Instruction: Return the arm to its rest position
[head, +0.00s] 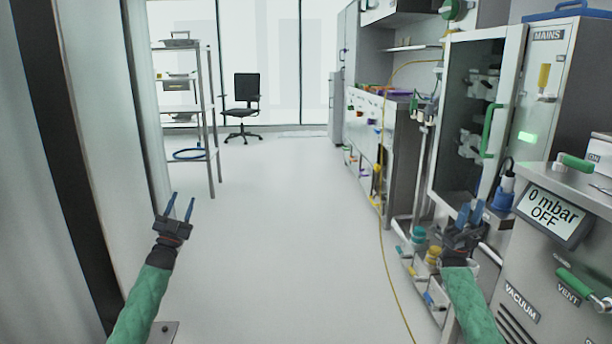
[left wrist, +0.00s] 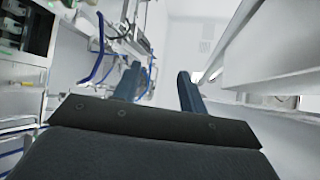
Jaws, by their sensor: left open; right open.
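In the head view my left gripper (head: 180,206) is at the lower left, at the end of a green-sleeved arm. Its two blue fingers point up and stand apart, with nothing between them. The left wrist view shows the same fingers (left wrist: 160,88) apart and empty. My right gripper (head: 468,213) is at the lower right, in front of the equipment rack. Its blue fingers are apart, with no object visible between them.
A steel shelf (head: 210,120) stands at the left, with an office chair (head: 241,100) farther back. Cabinets (head: 398,150), an open-doored unit (head: 505,110) and a vacuum unit with a display (head: 553,215) line the right. A yellow cable (head: 382,250) trails down the floor. The middle floor (head: 285,220) is clear.

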